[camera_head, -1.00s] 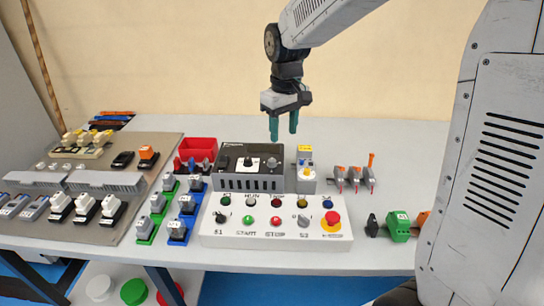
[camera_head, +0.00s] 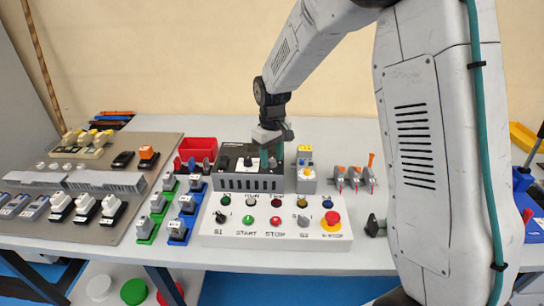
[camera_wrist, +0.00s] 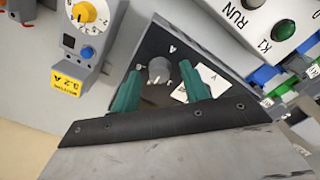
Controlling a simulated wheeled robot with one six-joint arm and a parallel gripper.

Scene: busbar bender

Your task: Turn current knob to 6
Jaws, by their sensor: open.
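The black box (camera_head: 262,184) with knobs on its top stands behind the white control panel. My gripper (camera_head: 271,157) is down over the right part of this box, fingers pointing down and hiding the right knob in the head view. In the wrist view that grey knob (camera_wrist: 158,70), near a printed "A", appears between the tips of the two green fingers (camera_wrist: 160,82). The fingers are open, with gaps beside the knob; whether they reach down around it I cannot tell. The number it points at is not readable. A white display (camera_wrist: 188,88) on the box is partly behind one finger.
Right of the box is a grey unit (camera_head: 306,178) with a yellow dial (camera_wrist: 84,12) and blue button. The white panel (camera_head: 276,236) with lamps, buttons and a red emergency stop (camera_head: 331,218) lies in front. A red bin (camera_head: 198,149) is behind left. Grey-orange devices (camera_head: 354,178) stand right.

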